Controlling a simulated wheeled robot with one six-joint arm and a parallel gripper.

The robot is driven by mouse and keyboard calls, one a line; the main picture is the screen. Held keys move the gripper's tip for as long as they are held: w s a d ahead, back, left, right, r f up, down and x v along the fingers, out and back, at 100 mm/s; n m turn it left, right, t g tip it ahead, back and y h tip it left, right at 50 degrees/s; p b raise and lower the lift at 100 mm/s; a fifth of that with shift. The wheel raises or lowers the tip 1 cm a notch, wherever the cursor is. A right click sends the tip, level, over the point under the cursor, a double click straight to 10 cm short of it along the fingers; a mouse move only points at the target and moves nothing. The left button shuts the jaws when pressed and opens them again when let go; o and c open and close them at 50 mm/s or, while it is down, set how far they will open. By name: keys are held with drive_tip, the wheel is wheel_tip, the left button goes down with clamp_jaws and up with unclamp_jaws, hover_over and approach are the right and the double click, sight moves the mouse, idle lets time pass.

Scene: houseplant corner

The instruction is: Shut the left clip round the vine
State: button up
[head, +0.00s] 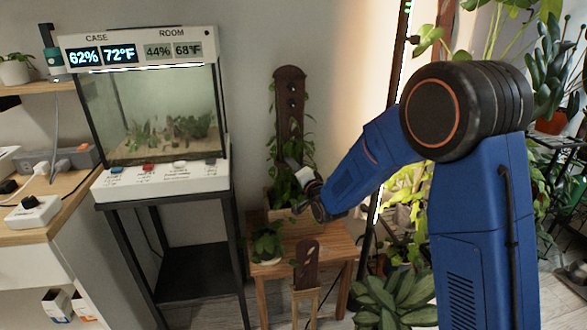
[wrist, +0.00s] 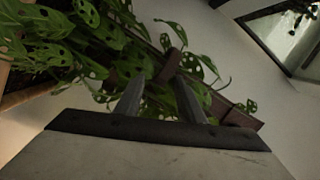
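A tall dark-brown plank (head: 290,95) with holes stands at the back of the small wooden table. A green leafy vine (head: 285,180) climbs it. My gripper (head: 292,163) is at the vine's leaves in front of the plank's lower part. In the wrist view, my gripper (wrist: 162,82) has its two grey fingers apart, with no object clearly held between them. A brown upright piece (wrist: 174,48), possibly a clip, rises from the plank (wrist: 225,108) just beyond the fingertips. Vine leaves (wrist: 85,45) crowd the left side. I cannot tell which clip is the left one, or whether it is shut.
The wooden table (head: 333,248) also bears a small potted plant (head: 267,243). A shorter brown holed board (head: 307,262) stands in front. A glass plant case (head: 160,110) is on the left. Foliage (head: 395,297) fills the lower right.

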clamp_jaws()
drive_tip(key=shift+w, duration=0.1)
drive_tip(key=shift+w+d+n+g+y, duration=0.4)
drive_tip(key=shift+n+g+y, duration=0.2)
drive_tip(key=shift+n+y, duration=0.25)
